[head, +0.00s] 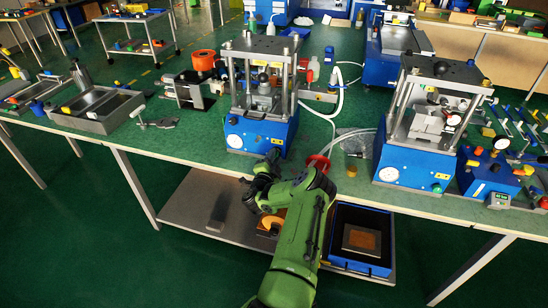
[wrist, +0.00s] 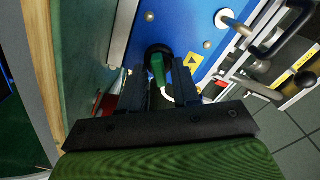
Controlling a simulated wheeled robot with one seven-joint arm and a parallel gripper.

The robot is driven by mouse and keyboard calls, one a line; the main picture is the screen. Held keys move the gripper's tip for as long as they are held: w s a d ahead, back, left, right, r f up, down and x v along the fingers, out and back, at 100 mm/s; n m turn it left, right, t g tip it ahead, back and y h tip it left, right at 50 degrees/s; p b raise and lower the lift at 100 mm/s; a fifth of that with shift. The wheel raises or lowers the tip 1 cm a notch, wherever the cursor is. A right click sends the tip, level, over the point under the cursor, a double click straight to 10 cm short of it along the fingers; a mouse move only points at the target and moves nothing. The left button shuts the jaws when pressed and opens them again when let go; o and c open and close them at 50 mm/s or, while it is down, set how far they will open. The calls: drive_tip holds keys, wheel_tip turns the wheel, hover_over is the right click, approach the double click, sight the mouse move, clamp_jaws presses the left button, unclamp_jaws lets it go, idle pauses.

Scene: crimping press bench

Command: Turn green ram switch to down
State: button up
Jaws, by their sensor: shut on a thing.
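The green ram switch (wrist: 157,68) shows in the wrist view, with a dark round collar behind it, on the blue front of a press. My gripper (wrist: 160,82) has its two dark fingers on either side of the green handle and is shut on it. In the head view my gripper (head: 268,163) is at the lower front of the left press (head: 262,132), near the bench edge. The switch is hidden behind my gripper there. I cannot tell which way the switch points.
A second blue press (head: 408,160) stands to the right. A red ring-shaped part (head: 318,164) is close to the right of my gripper. A grey tray (head: 97,108) lies on the left of the bench. A blue bin (head: 360,238) sits on the shelf below.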

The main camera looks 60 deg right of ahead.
drive_tip(key=shift+m, duration=0.4)
drive_tip(key=o, duration=0.7)
drive_tip(key=shift+w, duration=0.1)
